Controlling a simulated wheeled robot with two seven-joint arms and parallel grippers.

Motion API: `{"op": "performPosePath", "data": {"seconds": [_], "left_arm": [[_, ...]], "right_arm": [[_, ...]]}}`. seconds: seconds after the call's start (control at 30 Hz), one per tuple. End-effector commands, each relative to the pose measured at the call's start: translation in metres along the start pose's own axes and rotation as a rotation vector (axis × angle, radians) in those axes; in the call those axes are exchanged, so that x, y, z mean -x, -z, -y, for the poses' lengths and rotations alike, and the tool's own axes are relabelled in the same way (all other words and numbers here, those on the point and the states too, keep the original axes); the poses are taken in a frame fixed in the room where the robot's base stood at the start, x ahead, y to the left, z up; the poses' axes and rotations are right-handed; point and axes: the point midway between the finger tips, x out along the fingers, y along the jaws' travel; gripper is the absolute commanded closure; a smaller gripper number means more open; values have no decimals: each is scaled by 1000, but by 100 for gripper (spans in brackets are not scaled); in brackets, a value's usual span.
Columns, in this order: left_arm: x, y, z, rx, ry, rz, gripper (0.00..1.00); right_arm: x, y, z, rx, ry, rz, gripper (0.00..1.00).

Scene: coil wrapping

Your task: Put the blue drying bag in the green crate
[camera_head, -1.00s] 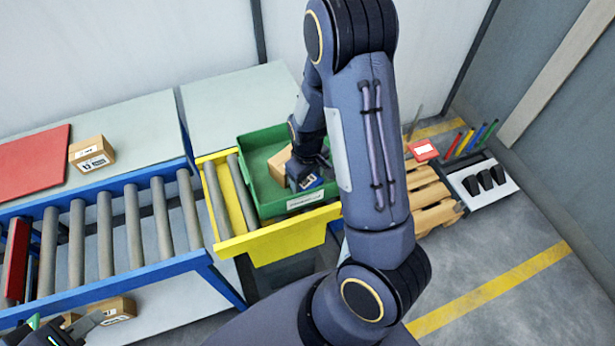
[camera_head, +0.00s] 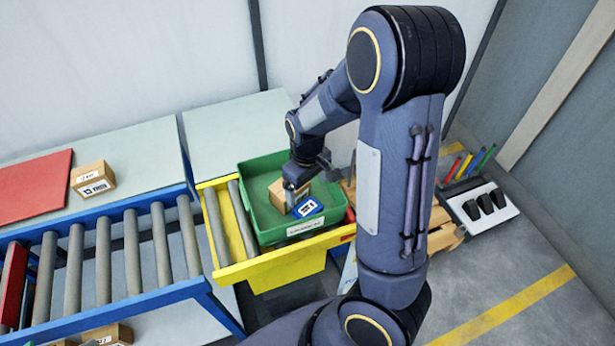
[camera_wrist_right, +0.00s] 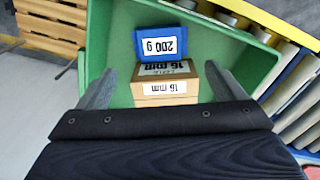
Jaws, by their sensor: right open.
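The blue drying bag (camera_head: 307,208), with a white "200 g" label, is inside the green crate (camera_head: 270,236), near its front wall. It also shows in the right wrist view (camera_wrist_right: 161,45), just beyond a cardboard box marked "16 mm" (camera_wrist_right: 165,88). The box is in the crate too. My right gripper (camera_wrist_right: 159,70) is open, its fingers spread to either side of the box in that view, holding nothing. In the head view my right gripper (camera_head: 300,180) is above the crate, pointing down, and hides part of the box. My left gripper cannot be made out.
The crate stands on a yellow roller section (camera_head: 228,247) at the end of a blue-framed roller conveyor (camera_head: 120,255). A red sheet (camera_head: 35,187) and a carton (camera_head: 92,178) lie on the grey table behind. A wooden pallet (camera_head: 443,232) is to the right.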

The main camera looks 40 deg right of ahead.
Motion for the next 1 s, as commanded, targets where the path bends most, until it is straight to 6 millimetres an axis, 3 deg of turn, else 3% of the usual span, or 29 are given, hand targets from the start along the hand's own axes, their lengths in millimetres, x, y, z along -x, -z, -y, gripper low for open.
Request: {"op": "performPosePath", "data": {"seconds": [0.1, 0.27, 0.43, 0.7, 0.83, 1.0], "left_arm": [[1, 0, 0, 0, 0, 0, 70], [1, 0, 0, 0, 0, 0, 70], [1, 0, 0, 0, 0, 0, 70], [1, 0, 0, 0, 0, 0, 70], [1, 0, 0, 0, 0, 0, 70], [1, 0, 0, 0, 0, 0, 70]], "right_arm": [[20, 0, 0, 1, 0, -4, 11], [33, -1, 0, -2, 4, -4, 11], [59, -16, 16, -63, 94, -74, 11], [134, -82, 70, -210, 308, -321, 11], [152, -113, 91, -253, 336, -416, 11], [158, -136, 107, -288, 335, -482, 11]]}}
